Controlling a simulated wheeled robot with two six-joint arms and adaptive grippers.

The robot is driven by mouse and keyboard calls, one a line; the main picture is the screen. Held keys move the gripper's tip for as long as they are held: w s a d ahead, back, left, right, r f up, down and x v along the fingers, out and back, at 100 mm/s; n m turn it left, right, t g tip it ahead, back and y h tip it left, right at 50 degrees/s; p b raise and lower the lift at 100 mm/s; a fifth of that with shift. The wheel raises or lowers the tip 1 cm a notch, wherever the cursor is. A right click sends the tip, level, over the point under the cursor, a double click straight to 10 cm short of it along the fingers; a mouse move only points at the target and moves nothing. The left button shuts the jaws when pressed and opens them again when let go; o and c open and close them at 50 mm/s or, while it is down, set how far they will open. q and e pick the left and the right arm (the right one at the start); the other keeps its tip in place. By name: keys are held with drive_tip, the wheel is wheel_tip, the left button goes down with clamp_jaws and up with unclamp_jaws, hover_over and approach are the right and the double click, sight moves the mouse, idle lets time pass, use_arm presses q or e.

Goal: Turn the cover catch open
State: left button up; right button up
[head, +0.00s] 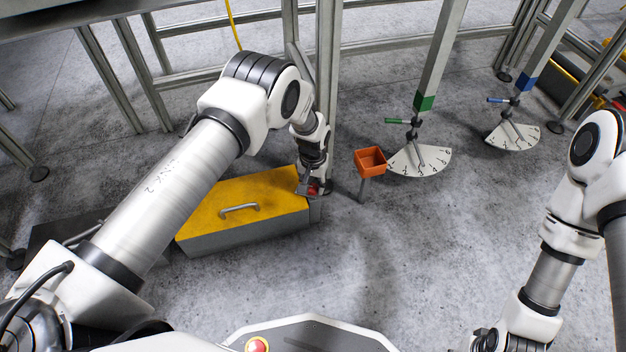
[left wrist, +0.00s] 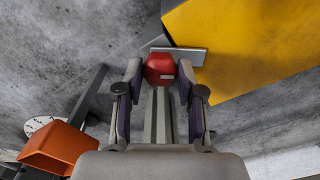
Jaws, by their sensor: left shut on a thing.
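The yellow cover (head: 262,205) with a grey bar handle (head: 239,210) lies closed on a grey box on the floor. The red catch (head: 313,190) is at the cover's right end, by a short post. My left gripper (head: 311,184) reaches down to it. In the left wrist view the red catch knob (left wrist: 159,68) sits between the fingers of my left gripper (left wrist: 160,78), which are shut on it. A flat grey plate (left wrist: 185,55) is just behind the knob, partly over the yellow cover's edge (left wrist: 235,50). My right gripper is not visible; only my right arm shows.
An orange open bin (head: 370,161) on a thin post stands right of the catch and also shows in the left wrist view (left wrist: 58,148). Dial plates with green (head: 420,160) and blue (head: 513,136) levers stand farther right. Frame posts rise behind. The floor in front is clear.

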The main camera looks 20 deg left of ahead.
sight(313, 187)
use_arm(q)
drive_tip(key=m+p, duration=0.2)
drive_tip(key=m, duration=0.3)
drive_tip(key=shift+m, duration=0.3)
drive_tip(key=m+p, duration=0.1)
drive_tip(key=m, duration=0.4)
drive_tip(key=shift+m, duration=0.3)
drive_tip(key=o, duration=1.1)
drive_tip(key=shift+o, duration=0.2)
wheel_tip(313, 187, up, 12)
